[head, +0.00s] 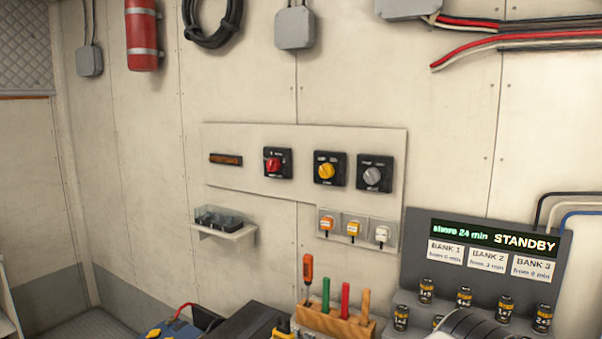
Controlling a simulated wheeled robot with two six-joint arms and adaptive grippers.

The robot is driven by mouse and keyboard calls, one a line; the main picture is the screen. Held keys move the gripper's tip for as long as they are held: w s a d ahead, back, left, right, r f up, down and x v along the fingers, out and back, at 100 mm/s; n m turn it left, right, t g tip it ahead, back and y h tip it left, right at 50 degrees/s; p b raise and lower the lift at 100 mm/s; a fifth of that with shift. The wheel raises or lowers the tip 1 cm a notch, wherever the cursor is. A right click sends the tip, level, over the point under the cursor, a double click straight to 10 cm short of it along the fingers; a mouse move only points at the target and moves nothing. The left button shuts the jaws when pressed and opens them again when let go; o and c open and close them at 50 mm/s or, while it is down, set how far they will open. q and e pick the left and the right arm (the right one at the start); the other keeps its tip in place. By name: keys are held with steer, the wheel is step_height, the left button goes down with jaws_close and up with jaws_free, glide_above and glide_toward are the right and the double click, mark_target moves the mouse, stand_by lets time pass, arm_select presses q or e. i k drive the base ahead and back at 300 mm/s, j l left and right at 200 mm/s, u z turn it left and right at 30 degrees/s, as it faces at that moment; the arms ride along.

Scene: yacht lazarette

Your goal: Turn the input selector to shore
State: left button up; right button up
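Three rotary switches sit in a row on a pale wall panel (230,180) in the head view. The left one has a red knob (273,165), the middle one a yellow knob (325,171), and the right one a grey knob (373,177). Each has a black square plate with small markings. The markings are too small to read, so I cannot tell which switch is the input selector or which position is shore.
Below the panel are a small shelf (222,233) and three plugs in a holder (353,229). A wooden tool block (335,322) holds upright tools. At right, a display (497,238) reads STANDBY above several batteries (464,297). The wall directly before the switches is clear.

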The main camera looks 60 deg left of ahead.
mark_target(371, 176)
steer(key=u, duration=1.6)
